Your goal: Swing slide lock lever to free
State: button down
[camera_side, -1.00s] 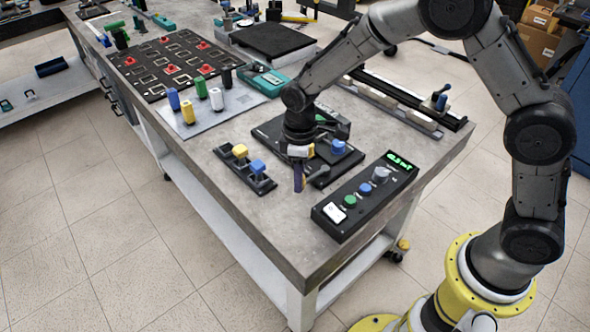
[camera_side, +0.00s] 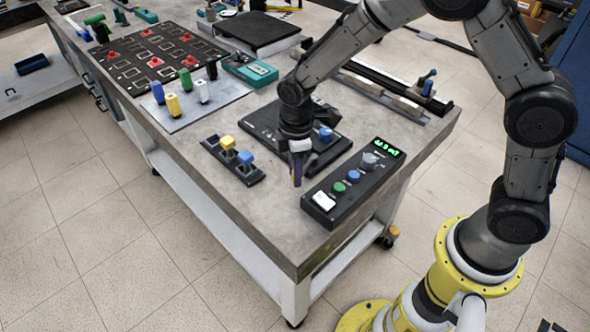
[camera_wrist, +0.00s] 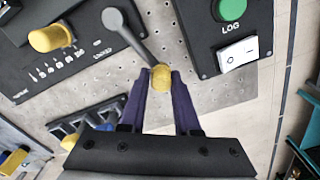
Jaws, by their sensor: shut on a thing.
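The slide lock lever (camera_wrist: 135,40) is a grey arm with a yellow knob at its end. In the wrist view it runs from its pivot on the black plate (camera_wrist: 75,72) down and right, past the plate's edge. The LOCKED label lies left of the arm. My gripper (camera_wrist: 160,80) has its purple fingers on either side of the yellow knob and is shut on it. In the side view my gripper (camera_side: 296,175) is at the near edge of the black plate (camera_side: 262,118); the lever there is hidden or too small to make out.
A control box (camera_side: 355,185) with a white switch and green and blue knobs stands just right of my gripper. A black rack (camera_side: 245,178) with yellow and blue pieces lies to the left. Bare tabletop shows between rack and box, towards the table's near edge.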

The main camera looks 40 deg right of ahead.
jog(key=shift+s+d, duration=0.25)
jog(key=shift+s, duration=0.05)
jog(key=c, duration=0.7)
grip_release()
jog(key=shift+w+a, duration=0.1)
jog(key=shift+r, duration=0.3)
notch_tip(320, 180, up, 13)
jog(key=shift+r, duration=0.1)
